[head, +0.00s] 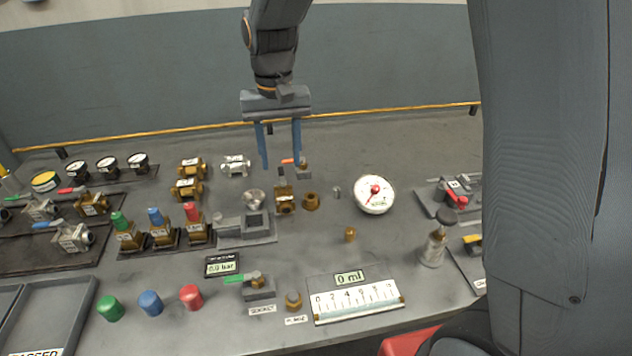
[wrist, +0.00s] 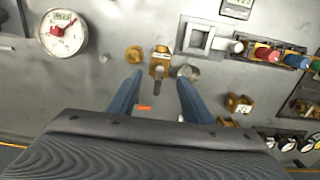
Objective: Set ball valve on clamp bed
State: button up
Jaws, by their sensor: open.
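My gripper (head: 282,166) is open and empty, fingers pointing down above the back middle of the bench. A brass valve body (head: 285,200) with a white label stands just in front of the fingers; in the wrist view this brass body (wrist: 160,62) lies just beyond the fingertips. A small part with an orange lever (head: 289,161) shows by the right finger, and the orange lever (wrist: 144,107) lies between the fingers in the wrist view. A grey fixture with a square recess (head: 262,239), apparently the clamp bed, sits front left of the brass body; its recess looks empty.
A silver round fitting (head: 254,198) and a brass ring (head: 311,202) flank the brass body closely. A dial gauge (head: 374,194) stands to the right. Brass bodies with coloured caps (head: 162,232) stand left of the fixture. More valves lie on a dark tray (head: 40,257) at left.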

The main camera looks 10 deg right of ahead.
jog(key=s+d+f, duration=0.2)
jog(key=s+d, duration=0.3)
jog(key=d, duration=0.2)
jog(key=shift+s+d, duration=0.15)
jog(key=shift+s, duration=0.1)
jog(key=shift+o, duration=1.1)
jog(key=s+d+f+t, duration=0.1)
jog(key=s+d+f, duration=0.2)
jog(key=s+d, duration=0.4)
jog(key=s, duration=0.3)
jog(key=shift+s+d, duration=0.15)
jog(key=shift+d, duration=0.15)
jog(key=o, duration=0.3)
jog(key=shift+s+d+f, duration=0.2)
jog(key=shift+s, duration=0.1)
jog(key=shift+o, duration=0.2)
notch_tip(320, 180, up, 3)
jog(key=n+t+y+p, duration=0.2)
jog(key=n+t+p, duration=0.15)
jog(key=p, duration=1.05)
send_over(285, 183)
jog(key=s+d, duration=0.1)
jog(key=s, duration=0.1)
jog(key=shift+w+d+n+g, duration=0.15)
jog(key=shift+n+g, duration=0.1)
jog(key=shift+n, duration=0.2)
jog(key=shift+f+b, duration=0.15)
jog(key=shift+b, duration=0.2)
jog(key=shift+b+x, duration=3.15)
jog(key=shift+x, duration=0.7)
